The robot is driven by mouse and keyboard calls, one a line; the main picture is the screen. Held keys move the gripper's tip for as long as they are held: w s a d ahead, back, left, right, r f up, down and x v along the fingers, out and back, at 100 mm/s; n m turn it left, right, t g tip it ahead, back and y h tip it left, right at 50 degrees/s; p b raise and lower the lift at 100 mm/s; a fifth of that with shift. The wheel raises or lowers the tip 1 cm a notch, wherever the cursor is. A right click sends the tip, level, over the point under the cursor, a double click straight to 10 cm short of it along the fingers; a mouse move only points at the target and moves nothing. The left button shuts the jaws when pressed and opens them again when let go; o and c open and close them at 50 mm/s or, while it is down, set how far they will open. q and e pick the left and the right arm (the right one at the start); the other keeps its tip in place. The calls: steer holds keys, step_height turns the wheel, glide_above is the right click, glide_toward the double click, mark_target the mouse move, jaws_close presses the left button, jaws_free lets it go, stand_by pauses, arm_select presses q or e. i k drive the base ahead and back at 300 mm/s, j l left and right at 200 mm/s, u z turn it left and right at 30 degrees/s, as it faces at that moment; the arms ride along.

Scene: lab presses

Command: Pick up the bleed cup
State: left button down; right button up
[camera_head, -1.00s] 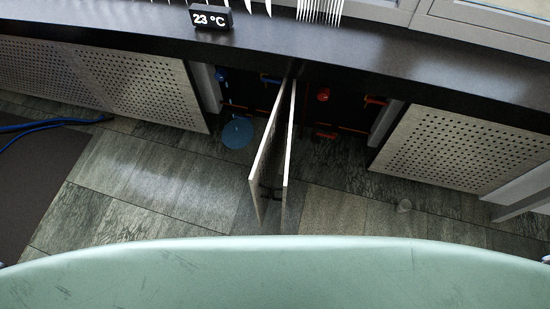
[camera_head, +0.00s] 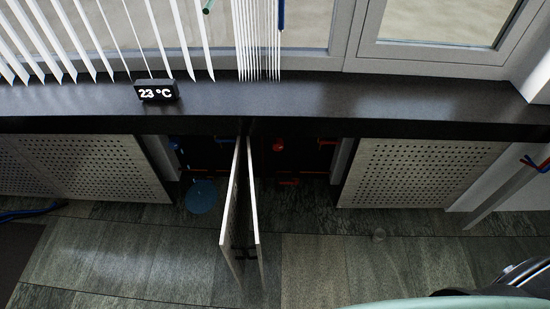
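Neither of my grippers shows in the head view.
Two open perforated doors (camera_head: 240,215) jut out from the cabinet under the dark sill (camera_head: 300,105). Inside are a red valve (camera_head: 278,145) and a blue valve (camera_head: 175,143). A round blue patch (camera_head: 202,197) lies on the floor. The floor around the clear cup is free.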

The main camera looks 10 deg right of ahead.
mark_target(379, 235)
steer(key=z, duration=1.75)
steer(key=i+l, duration=0.6)
steer(key=l, duration=0.2)
